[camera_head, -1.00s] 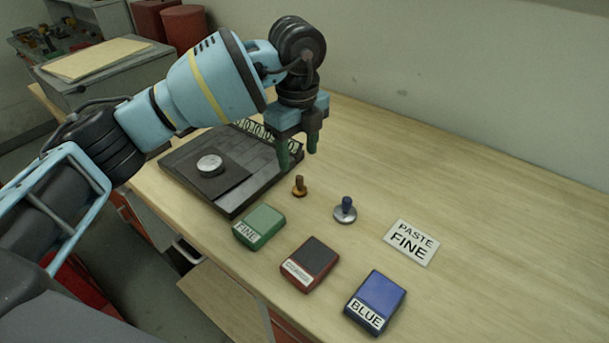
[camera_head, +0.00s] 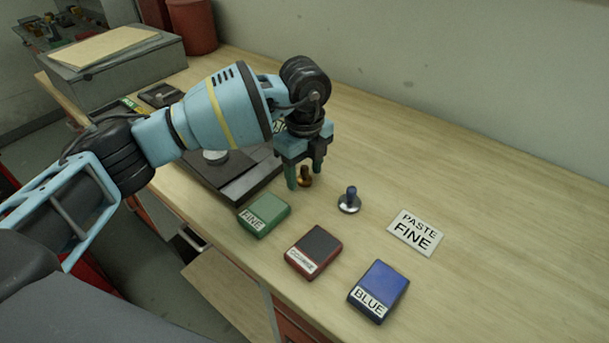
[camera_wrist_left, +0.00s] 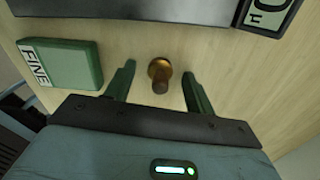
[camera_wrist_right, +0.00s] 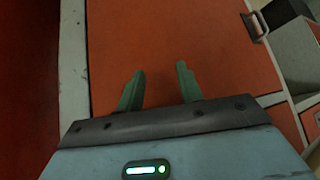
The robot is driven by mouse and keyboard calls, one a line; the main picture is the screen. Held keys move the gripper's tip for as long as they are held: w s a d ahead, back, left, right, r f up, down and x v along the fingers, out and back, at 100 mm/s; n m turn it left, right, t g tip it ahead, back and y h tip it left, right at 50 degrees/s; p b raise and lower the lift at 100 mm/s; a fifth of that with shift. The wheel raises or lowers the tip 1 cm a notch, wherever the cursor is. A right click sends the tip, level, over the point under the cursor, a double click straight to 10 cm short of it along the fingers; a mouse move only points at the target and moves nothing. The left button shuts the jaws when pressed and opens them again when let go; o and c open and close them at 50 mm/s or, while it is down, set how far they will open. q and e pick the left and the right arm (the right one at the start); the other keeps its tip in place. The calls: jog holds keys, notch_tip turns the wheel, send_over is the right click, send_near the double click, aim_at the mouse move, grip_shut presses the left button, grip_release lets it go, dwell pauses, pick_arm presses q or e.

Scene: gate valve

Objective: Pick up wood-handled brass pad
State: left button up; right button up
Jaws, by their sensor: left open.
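The wood-handled brass pad (camera_head: 305,177) stands upright on the wooden bench, with its brown handle up. In the left wrist view the pad (camera_wrist_left: 160,73) sits between and just beyond the two green fingers. My left gripper (camera_head: 305,180) is open and reaches down over the pad, with a finger to either side of it in the left wrist view (camera_wrist_left: 155,85). A gap shows between each finger and the pad. My right gripper (camera_wrist_right: 158,85) is open and empty in the right wrist view, in front of an orange panel.
A blue-handled silver pad (camera_head: 349,203) stands to the right. Green (camera_head: 264,215), red-and-black (camera_head: 314,250) and blue (camera_head: 378,290) boxes lie nearer the front edge. A "PASTE FINE" card (camera_head: 416,232) lies right. A dark plate (camera_head: 235,180) is left. The bench's right side is clear.

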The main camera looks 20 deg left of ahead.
aim_at(304, 166)
pick_arm(q)
jog(key=c, duration=1.1)
notch_tip(304, 166, up, 10)
pick_arm(e)
jog(key=shift+r, duration=0.1)
